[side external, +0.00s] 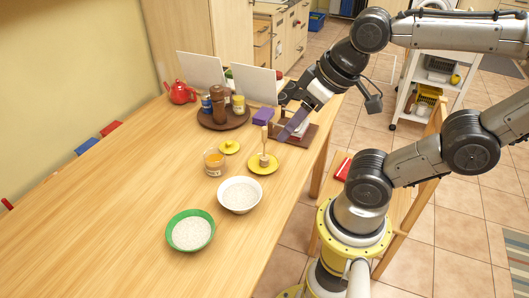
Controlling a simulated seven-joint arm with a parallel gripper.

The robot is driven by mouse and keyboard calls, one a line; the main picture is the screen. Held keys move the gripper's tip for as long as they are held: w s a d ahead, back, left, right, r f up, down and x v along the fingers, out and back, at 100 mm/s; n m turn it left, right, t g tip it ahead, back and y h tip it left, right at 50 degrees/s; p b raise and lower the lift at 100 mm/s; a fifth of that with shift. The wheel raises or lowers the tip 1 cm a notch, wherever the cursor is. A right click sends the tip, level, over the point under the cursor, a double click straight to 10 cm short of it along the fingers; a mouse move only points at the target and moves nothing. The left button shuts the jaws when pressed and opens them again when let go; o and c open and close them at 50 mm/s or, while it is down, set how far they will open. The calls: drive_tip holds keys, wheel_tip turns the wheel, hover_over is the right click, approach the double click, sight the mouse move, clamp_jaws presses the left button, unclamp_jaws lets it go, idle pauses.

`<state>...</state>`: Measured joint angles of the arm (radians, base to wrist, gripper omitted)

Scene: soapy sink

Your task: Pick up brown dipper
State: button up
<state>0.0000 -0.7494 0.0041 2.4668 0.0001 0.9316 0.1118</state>
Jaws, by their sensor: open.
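The brown dipper (264,158) stands upright on a yellow saucer (254,169), its thick end down and its thin handle up. My gripper (286,108) is open, above and to the right of the dipper, near the back right of the table. It appears apart from the dipper. Its fingers are small and partly lost against the things behind them, so the space between them is hard to see.
A glass jar with orange contents (214,162) and a yellow lid (229,147) are left of the saucer. White (240,207) and green (171,237) bowls stand in front. A round tray (206,122) with jars and a brown mill is behind.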

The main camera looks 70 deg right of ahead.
drive_tip(key=w+d+r+m+g, duration=0.1)
drive_tip(key=w+d+r+m, duration=0.25)
drive_tip(key=w, duration=0.25)
drive_tip(key=m+g, duration=0.5)
drive_tip(key=m, duration=0.3)
hover_over(264, 127)
wheel_tip(264, 127, down, 9)
drive_tip(key=f, duration=0.7)
drive_tip(key=shift+w+a+f, duration=0.15)
drive_tip(key=shift+w+f, duration=0.05)
drive_tip(key=shift+f, duration=0.2)
drive_tip(key=shift+s+d+f, duration=0.1)
drive_tip(key=shift+f, duration=1.25)
drive_tip(key=shift+s+d+f, duration=0.1)
drive_tip(key=shift+f, duration=1.2)
drive_tip(key=shift+c, duration=0.2)
clamp_jaws()
